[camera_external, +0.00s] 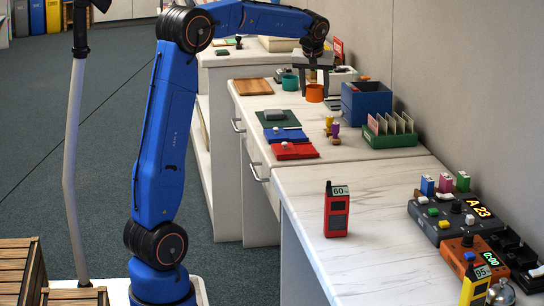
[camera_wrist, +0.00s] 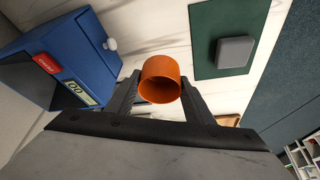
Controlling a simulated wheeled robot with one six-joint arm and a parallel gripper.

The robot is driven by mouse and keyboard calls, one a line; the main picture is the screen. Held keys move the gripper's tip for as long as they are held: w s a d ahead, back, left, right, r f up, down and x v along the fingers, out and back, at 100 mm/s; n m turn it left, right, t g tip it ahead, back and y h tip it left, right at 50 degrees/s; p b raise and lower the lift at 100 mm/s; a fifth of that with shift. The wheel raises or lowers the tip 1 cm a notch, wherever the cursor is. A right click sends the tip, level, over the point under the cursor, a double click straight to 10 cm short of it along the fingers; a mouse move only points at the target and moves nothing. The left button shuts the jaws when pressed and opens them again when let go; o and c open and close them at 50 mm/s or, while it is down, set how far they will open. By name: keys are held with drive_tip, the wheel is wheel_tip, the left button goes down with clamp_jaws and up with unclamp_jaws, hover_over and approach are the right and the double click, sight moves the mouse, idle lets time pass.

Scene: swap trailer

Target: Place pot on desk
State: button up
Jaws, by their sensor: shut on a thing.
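An orange pot (camera_external: 315,93) is between the fingers of my gripper (camera_external: 315,84), at the far part of the white marble-topped desk (camera_external: 350,185). In the wrist view the orange pot (camera_wrist: 160,82) sits between the two dark fingertips, with its round opening facing the camera. My gripper (camera_wrist: 160,88) is shut on it. I cannot tell whether the pot's base touches the desk top. A teal pot (camera_external: 290,82) stands just left of the orange one in the external view.
A blue box (camera_external: 366,102) stands close to the right of the pot; it also shows in the wrist view (camera_wrist: 85,55). A green mat (camera_external: 277,119) with a grey block, a wooden board (camera_external: 254,87) and stamps (camera_external: 336,132) lie around. Bare marble surrounds the red handheld device (camera_external: 337,211).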

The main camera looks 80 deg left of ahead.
sight(314, 90)
drive_tip(key=shift+f, duration=3.05)
drive_tip(key=o, duration=1.1)
drive_tip(key=shift+f, duration=0.1)
drive_tip(key=v, duration=1.2)
drive_tip(key=shift+d, duration=0.1)
